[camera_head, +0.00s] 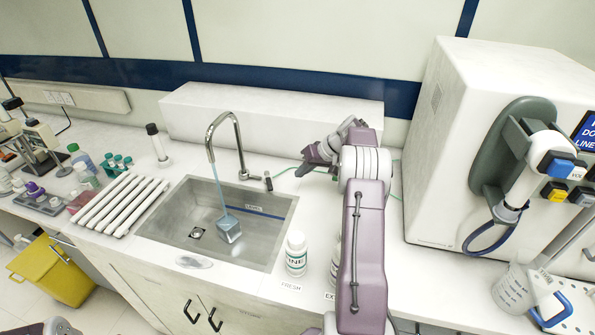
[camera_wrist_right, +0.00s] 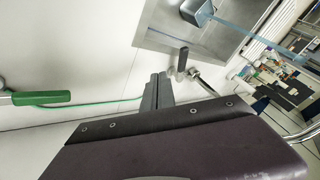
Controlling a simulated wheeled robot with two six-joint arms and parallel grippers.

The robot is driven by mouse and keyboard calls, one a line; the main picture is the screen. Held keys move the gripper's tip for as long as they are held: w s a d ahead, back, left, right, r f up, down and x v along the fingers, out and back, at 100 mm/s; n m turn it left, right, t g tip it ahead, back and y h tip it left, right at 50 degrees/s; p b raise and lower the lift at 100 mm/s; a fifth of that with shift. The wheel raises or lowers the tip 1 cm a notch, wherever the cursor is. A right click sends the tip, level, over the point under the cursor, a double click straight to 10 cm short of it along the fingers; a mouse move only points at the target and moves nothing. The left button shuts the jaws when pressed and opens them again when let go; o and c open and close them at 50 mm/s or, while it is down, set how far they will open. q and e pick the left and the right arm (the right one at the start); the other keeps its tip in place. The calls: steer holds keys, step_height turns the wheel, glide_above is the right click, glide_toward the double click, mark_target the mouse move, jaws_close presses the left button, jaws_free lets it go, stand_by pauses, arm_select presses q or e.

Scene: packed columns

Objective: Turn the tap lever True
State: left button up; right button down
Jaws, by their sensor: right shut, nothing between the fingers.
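The tap (camera_head: 237,143) is a curved metal spout at the back of the sink. Its small dark lever (camera_head: 268,181) stands on the counter to the right of the spout's foot; the lever also shows in the right wrist view (camera_wrist_right: 182,61). A bluish stream (camera_head: 217,187) runs from the spout to a clear blue cube-shaped vessel (camera_head: 228,229) in the sink. My right gripper (camera_head: 303,172) is shut and empty, to the right of the lever and apart from it. In the wrist view its fingers (camera_wrist_right: 157,92) point towards the lever. My left gripper is not seen.
The sink (camera_head: 160,226) is sunk into the white counter. A white bottle (camera_head: 296,254) stands at its front right, and another is partly hidden behind my arm. White tubes (camera_head: 120,204) lie left. A large white machine (camera_head: 445,150) stands right. A green cable (camera_wrist_right: 75,105) runs along the counter.

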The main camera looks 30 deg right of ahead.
mark_target(269, 183)
steer(key=x, duration=0.3)
steer(key=p+x, duration=0.1)
steer(key=x, duration=0.2)
steer(key=shift+w+d+f, duration=0.15)
steer(key=shift+w+f, duration=0.1)
steer(key=shift+w, duration=0.15)
steer(key=a, duration=0.2)
steer(key=w+a+p, duration=0.1)
steer(key=shift+w+a+f, duration=0.1)
steer(key=shift+a, duration=0.3)
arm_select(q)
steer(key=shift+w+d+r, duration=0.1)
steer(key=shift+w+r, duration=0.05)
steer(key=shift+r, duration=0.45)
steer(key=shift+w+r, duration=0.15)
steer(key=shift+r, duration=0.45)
arm_select(e)
steer(key=shift+w+a+f, duration=0.1)
steer(key=shift+w+f, duration=0.05)
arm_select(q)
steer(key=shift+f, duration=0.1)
arm_select(e)
steer(key=shift+a, duration=0.1)
